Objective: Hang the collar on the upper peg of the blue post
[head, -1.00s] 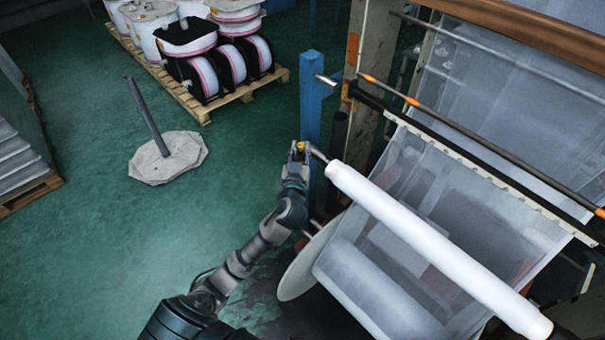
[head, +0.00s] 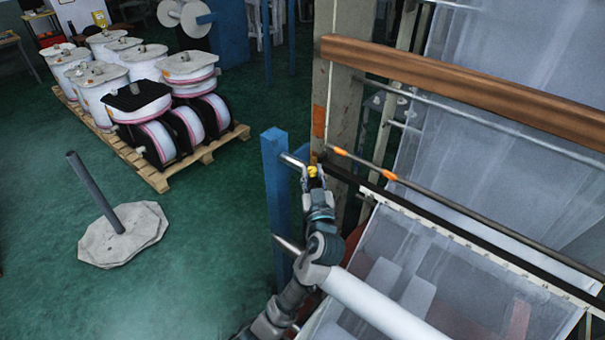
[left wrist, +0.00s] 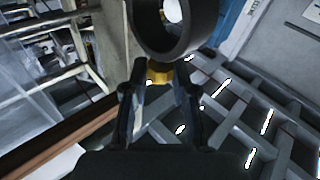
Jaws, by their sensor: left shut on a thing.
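The blue post (head: 275,190) stands left of the film machine in the head view. Its upper peg (head: 292,160) sticks out near the top, and a lower peg (head: 287,243) sits below. My left gripper (head: 314,173) is beside the upper peg's outer end. In the left wrist view, my left gripper (left wrist: 160,85) is shut on the yellow tab (left wrist: 159,72) of the dark ring-shaped collar (left wrist: 185,48). The collar's opening faces partly toward the camera. In the head view the collar is too small to make out, and I cannot tell whether it is around the peg.
A white film roll (head: 385,310) and an orange-marked bar (head: 440,205) lie right of the post. A pallet (head: 160,178) of white spools stands at the back left. A grey rod on a pale base (head: 125,235) stands on open green floor.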

